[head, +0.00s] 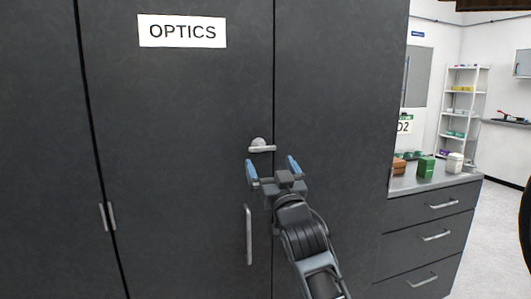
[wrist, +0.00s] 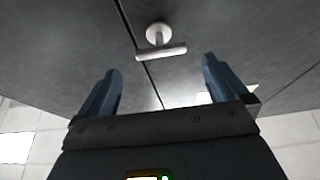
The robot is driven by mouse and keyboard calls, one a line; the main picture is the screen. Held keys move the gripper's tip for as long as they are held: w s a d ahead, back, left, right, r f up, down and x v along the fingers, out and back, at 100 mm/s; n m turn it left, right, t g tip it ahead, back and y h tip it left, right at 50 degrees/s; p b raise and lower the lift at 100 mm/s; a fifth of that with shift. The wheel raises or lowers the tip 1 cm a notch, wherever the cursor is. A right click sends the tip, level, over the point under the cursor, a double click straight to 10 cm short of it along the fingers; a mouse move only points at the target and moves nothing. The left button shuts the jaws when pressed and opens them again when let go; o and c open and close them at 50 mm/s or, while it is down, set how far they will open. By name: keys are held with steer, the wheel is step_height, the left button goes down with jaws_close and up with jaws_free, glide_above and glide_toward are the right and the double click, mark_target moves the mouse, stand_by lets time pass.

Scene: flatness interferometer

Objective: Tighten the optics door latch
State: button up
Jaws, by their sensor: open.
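The optics door (head: 175,120) is a dark grey cabinet door with a white OPTICS sign (head: 182,31). Its latch (head: 262,148) is a small silver knob with a short horizontal bar, near the door's right edge. The latch also shows in the wrist view (wrist: 160,44), at the top, beyond my fingertips. My gripper (head: 271,168) is open and empty, just below the latch in the head view, with its two blue fingers apart. In the wrist view my gripper (wrist: 160,80) has the latch between the lines of its fingers, and I see no contact.
A vertical silver handle (head: 248,235) is on the door below the latch, left of my arm. More handles (head: 107,216) are at the left door seam. At right, a drawer counter (head: 432,180) holds small boxes, including a green one (head: 426,166). Floor shows free at far right.

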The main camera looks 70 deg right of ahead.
mark_target(263, 150)
steer(key=p+x, duration=0.1)
steer(key=x, duration=0.5)
steer(key=shift+w, duration=0.1)
steer(key=shift+f, duration=0.1)
steer(key=c, duration=1)
steer(key=shift+o, duration=0.2)
